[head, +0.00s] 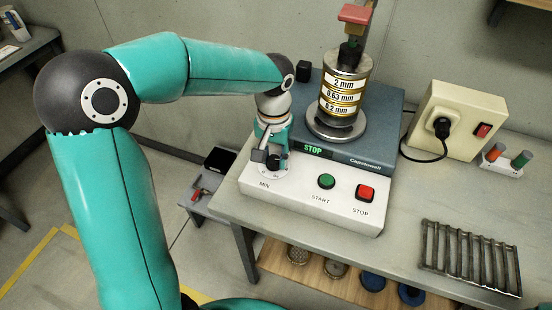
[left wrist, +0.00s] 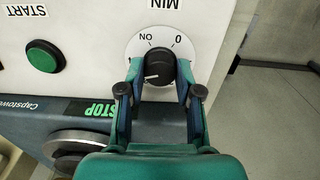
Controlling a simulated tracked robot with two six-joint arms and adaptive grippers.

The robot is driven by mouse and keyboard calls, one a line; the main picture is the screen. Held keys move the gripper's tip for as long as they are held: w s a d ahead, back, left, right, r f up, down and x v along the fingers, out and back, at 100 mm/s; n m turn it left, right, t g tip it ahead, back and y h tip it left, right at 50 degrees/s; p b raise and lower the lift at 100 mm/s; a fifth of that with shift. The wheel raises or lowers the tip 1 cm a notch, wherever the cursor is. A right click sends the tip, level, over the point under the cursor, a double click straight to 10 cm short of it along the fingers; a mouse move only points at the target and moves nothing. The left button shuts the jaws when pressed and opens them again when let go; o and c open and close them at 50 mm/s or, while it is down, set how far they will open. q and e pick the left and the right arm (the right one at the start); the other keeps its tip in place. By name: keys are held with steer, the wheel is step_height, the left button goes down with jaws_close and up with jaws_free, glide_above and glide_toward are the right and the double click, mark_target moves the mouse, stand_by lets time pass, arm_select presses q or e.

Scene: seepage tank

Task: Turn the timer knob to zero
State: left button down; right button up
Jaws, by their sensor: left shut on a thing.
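The black timer knob (left wrist: 160,68) sits on a round white dial in the left wrist view, where the panel appears upside down. The dial shows ON at upper left and 0 at upper right. The knob's white mark points to the picture's left, away from the 0. My left gripper (left wrist: 160,82) is shut on the knob, one finger on each side. In the head view my left gripper (head: 271,158) reaches down onto the dial above the MIN label and hides much of the knob. My right gripper is not in view.
The white panel (head: 300,192) has a green START button (head: 326,181) and a red STOP button (head: 366,192). A lit display (head: 313,150) reads STOP. A sieve stack (head: 345,88) stands behind. A socket box (head: 455,120) and metal rack (head: 470,258) are on the right.

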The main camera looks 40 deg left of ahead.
mark_target(274, 158)
arm_select(q)
steer(key=n+b, duration=0.1)
steer(key=n, duration=0.3)
steer(key=shift+n, duration=0.3)
steer(key=shift+r+n+b, duration=0.1)
steer(key=shift+n+b, duration=0.55)
steer(key=shift+n, duration=1.25)
steer(key=c, duration=0.8)
jaws_free()
step_height(274, 158, up, 12)
steer(key=shift+f, duration=0.1)
